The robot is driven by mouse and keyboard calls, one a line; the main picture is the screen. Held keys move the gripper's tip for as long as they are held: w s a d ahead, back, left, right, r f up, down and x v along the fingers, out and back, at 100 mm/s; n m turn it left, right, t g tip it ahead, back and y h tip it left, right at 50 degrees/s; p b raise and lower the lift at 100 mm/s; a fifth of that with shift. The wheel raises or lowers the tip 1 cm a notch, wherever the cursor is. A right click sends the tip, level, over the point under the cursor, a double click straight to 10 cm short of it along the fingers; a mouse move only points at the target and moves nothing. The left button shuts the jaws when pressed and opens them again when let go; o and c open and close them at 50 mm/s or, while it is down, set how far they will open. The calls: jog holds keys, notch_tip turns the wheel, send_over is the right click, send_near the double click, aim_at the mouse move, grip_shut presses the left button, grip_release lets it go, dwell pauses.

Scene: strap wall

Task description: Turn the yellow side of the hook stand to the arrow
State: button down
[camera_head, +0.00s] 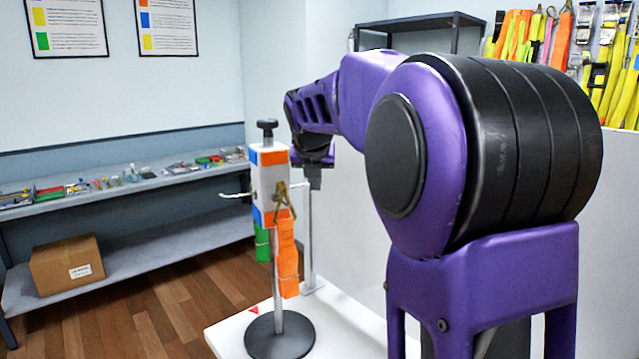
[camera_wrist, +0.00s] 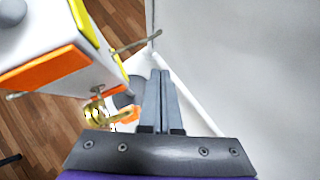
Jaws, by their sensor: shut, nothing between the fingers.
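The hook stand (camera_head: 270,187) has a white block with coloured edges, side hooks and a black top knob. It stands upright on a round black base (camera_head: 262,345). In the head view its orange and blue sides show; its yellow side is hidden there. In the wrist view the block (camera_wrist: 60,45) shows an orange-edged side and a yellow-edged side. An orange strap (camera_head: 288,262) and a green strap (camera_head: 262,243) hang from it. The red arrow (camera_head: 253,310) lies on the white table left of the base. My gripper (camera_head: 315,183) is shut and empty, right of the block, apart from it.
A white panel (camera_head: 350,220) is at the right. A shelf (camera_head: 130,185) with small items and a cardboard box (camera_head: 67,264) are farther back at left.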

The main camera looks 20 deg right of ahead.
jog(key=d+v, duration=0.2)
jog(key=v, duration=0.6)
jog(key=m+g, duration=0.2)
jog(key=m, duration=1.2)
send_near(277, 197)
jog(key=s+d+r, duration=0.2)
jog(key=s, duration=0.1)
jog(key=s+a+r+m+g+h, duration=0.1)
jog(key=s+a+m, duration=0.1)
jog(key=a+m, duration=0.5)
jog(key=s+a+m+h, duration=0.1)
jog(key=a+m, duration=0.1)
jog(key=m, duration=0.9)
jog(key=w+d+f, duration=0.3)
jog(key=d+f, duration=0.5)
jog(key=shift+w+f+b, duration=0.35)
jog(key=shift+s, duration=0.1)
